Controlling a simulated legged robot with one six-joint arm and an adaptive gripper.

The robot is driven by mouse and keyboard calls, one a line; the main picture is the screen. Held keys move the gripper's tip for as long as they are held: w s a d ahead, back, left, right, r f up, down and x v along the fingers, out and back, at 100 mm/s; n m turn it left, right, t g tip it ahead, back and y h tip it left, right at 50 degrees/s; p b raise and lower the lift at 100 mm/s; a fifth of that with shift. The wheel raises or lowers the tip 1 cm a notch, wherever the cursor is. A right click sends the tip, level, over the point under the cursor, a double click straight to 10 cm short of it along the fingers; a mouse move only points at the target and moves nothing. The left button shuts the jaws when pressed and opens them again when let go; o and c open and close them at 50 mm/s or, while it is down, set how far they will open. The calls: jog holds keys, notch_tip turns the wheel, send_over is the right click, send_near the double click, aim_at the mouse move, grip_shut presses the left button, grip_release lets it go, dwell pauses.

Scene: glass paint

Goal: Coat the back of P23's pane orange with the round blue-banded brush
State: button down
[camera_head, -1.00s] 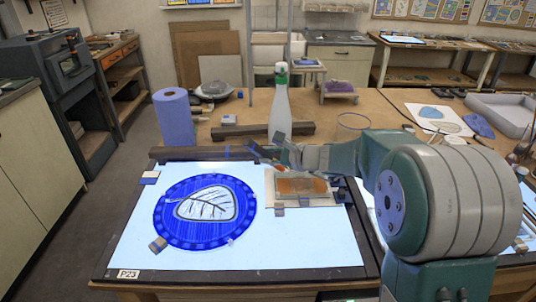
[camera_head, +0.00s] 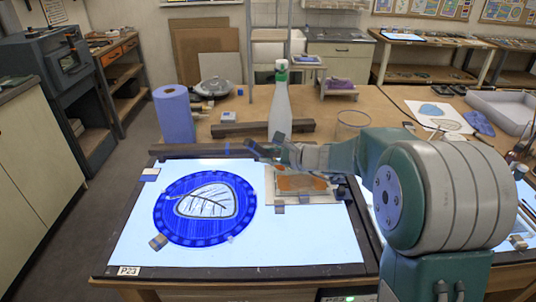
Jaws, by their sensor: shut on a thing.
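P23's round pane (camera_head: 166,215) lies flat on the lit table (camera_head: 135,240) that bears the P23 label. It is deep blue with a pale leaf shape (camera_head: 192,206) veined in black, and the leaf shows no orange. A light tile with patchy orange paint (camera_head: 288,184) lies right of the pane. My gripper (camera_head: 280,153) is above the tile's back edge, clear of the pane. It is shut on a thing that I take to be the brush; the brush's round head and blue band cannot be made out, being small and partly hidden.
Dark bars lie along the lit table's back edge. A white bottle with a green cap (camera_head: 280,110) stands close behind my gripper. A blue paper roll (camera_head: 174,115) stands at the back left. Small blocks (camera_head: 158,242) sit around the pane. The table's front left is clear.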

jog(key=shift+d, duration=0.1)
jog(key=shift+d, duration=6.1)
notch_tip(320, 180, up, 5)
jog(key=shift+r, duration=0.1)
jog(key=shift+a, duration=0.1)
